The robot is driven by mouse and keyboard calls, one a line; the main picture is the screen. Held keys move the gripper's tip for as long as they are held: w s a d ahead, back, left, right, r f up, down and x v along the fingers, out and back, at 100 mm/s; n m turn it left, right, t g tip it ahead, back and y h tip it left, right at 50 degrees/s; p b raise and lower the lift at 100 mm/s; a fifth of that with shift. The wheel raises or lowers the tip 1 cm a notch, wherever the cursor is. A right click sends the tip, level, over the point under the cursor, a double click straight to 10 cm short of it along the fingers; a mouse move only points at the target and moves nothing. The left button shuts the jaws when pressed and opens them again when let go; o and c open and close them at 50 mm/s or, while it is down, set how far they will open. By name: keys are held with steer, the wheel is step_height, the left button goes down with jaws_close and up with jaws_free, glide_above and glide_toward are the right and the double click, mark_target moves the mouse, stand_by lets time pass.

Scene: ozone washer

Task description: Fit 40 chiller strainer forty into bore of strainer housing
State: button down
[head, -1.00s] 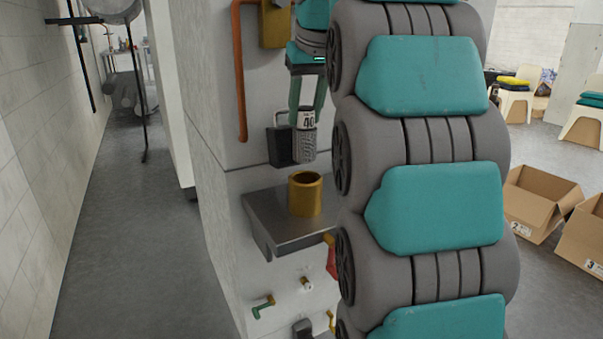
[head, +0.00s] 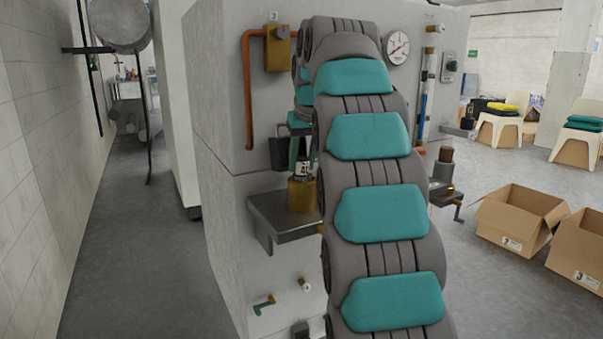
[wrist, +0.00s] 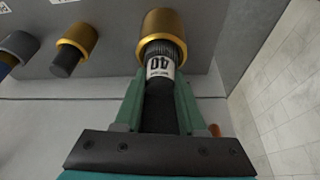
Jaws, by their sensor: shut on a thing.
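The chiller strainer forty (head: 302,169) is a dark cylinder with a white band marked 40. My gripper (head: 301,160) is shut on it from above. The strainer housing (head: 301,196) is a brass-coloured cylinder on a grey shelf. In the head view the strainer's lower end is hidden by the housing's rim. In the wrist view the green fingers of my gripper (wrist: 159,85) hold the strainer (wrist: 160,65), and its ribbed far end enters the bore of the brass housing (wrist: 163,28). How deep it sits inside cannot be seen.
The grey shelf (head: 262,212) juts from the wall under the housing. A copper pipe (head: 248,95) and a dark box (head: 283,153) are close by. The wrist view shows another brass housing (wrist: 84,38) with a dark piece in it. Cardboard boxes (head: 518,215) stand on the floor at right.

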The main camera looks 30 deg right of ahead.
steer(key=shift+f, duration=0.5)
steer(key=shift+r, duration=0.1)
steer(key=shift+c, duration=2.4)
jaws_free()
